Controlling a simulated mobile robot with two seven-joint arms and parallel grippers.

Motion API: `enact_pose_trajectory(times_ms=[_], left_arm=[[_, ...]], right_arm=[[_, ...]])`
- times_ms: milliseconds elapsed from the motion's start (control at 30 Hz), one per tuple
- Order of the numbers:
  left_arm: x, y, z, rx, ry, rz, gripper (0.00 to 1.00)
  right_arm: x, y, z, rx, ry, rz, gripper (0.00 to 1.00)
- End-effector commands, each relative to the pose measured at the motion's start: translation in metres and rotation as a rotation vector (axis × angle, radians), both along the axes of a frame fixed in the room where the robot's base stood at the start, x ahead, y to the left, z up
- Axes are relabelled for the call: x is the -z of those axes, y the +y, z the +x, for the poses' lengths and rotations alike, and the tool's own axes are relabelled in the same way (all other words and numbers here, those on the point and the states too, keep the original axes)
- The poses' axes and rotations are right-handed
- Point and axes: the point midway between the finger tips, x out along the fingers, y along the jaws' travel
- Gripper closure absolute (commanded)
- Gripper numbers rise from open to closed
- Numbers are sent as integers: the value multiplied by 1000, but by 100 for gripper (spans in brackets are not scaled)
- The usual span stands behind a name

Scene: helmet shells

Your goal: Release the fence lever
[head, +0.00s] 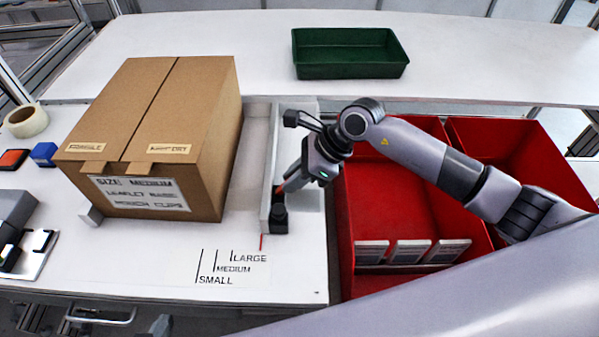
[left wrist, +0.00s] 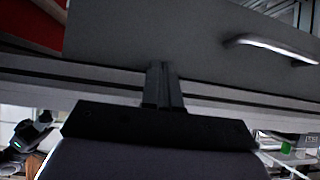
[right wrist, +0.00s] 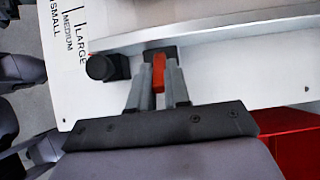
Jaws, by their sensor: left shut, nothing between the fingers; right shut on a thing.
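The red fence lever (right wrist: 159,72) stands between the fingertips of my right gripper (right wrist: 163,85) in the right wrist view; the fingers are shut on it. In the head view my right gripper (head: 283,187) reaches down to the lever beside a black knob (head: 279,217) at the front end of the pale fence (head: 265,170). The knob also shows in the right wrist view (right wrist: 102,67). My left gripper (left wrist: 163,85) is shut and empty in front of a grey drawer-like panel below the table; only a small grey part shows at the head view's bottom edge.
A cardboard box (head: 150,140) labelled SIZE MEDIUM stands left of the fence, with a gap between. A printed scale (head: 232,267) reads SMALL, MEDIUM, LARGE; a red mark sits near LARGE. Red bins (head: 400,200) lie right, under my right arm. A green tray (head: 350,70) stands behind.

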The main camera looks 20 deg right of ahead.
Motion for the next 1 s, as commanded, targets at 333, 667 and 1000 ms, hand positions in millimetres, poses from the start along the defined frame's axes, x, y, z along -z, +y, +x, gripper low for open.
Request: enact_pose_trajectory(times_ms=[333,667,1000], left_arm=[[2,-1,0,1,0,-1,100],[6,-1,0,2,0,-1,100],[6,-1,0,2,0,-1,100]], right_arm=[[-8,14,6,1,73,-274,100],[-10,22,7,2,116,-413,100],[-10,23,8,2,128,-446,100]])
